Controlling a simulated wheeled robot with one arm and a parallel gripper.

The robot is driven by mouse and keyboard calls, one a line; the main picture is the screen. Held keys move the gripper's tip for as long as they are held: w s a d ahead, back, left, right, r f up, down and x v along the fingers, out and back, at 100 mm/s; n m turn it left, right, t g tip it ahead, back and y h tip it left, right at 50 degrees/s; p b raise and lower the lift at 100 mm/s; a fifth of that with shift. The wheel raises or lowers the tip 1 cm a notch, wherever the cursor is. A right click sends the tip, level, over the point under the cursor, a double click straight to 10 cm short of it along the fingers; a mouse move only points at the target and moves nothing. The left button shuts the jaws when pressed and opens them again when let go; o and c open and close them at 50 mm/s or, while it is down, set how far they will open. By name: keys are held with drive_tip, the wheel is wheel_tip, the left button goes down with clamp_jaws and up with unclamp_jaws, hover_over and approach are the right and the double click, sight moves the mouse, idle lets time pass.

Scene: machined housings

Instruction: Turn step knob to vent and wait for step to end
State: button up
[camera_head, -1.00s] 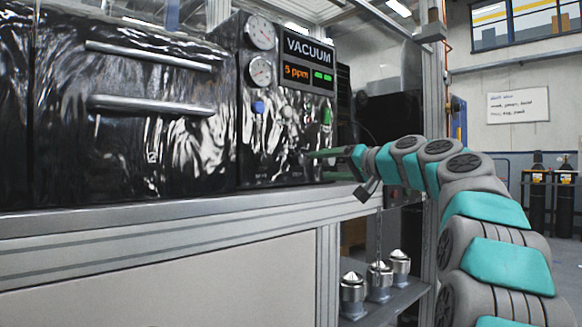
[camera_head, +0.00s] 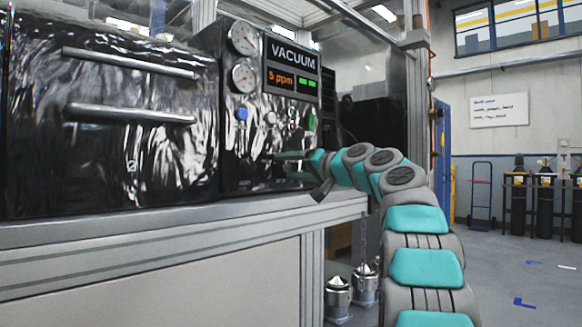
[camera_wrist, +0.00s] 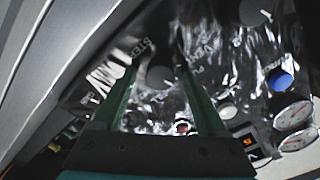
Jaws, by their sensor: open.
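The vacuum cabinet's black glossy control panel (camera_head: 240,172) stands on the bench's right end, with a VACUUM sign and a display reading 5 ppm (camera_head: 281,77). My gripper (camera_head: 272,157) reaches its lower part from the right. In the wrist view my gripper (camera_wrist: 160,70) is open, its two green fingers apart. A grey round knob (camera_wrist: 160,77) shows between the fingertips, with lettering around it that seems to include STEP and VENT. I cannot tell whether the fingers touch it or which mark it points to. In the head view I cannot make this knob out clearly.
A blue button (camera_head: 241,114), a green switch (camera_head: 311,122) and two gauges (camera_head: 243,38) sit on the same panel. The cabinet's two bar handles (camera_head: 130,63) are to the left. The bench edge (camera_head: 150,222) runs below my gripper.

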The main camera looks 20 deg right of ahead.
clamp_jaws()
idle(0.5)
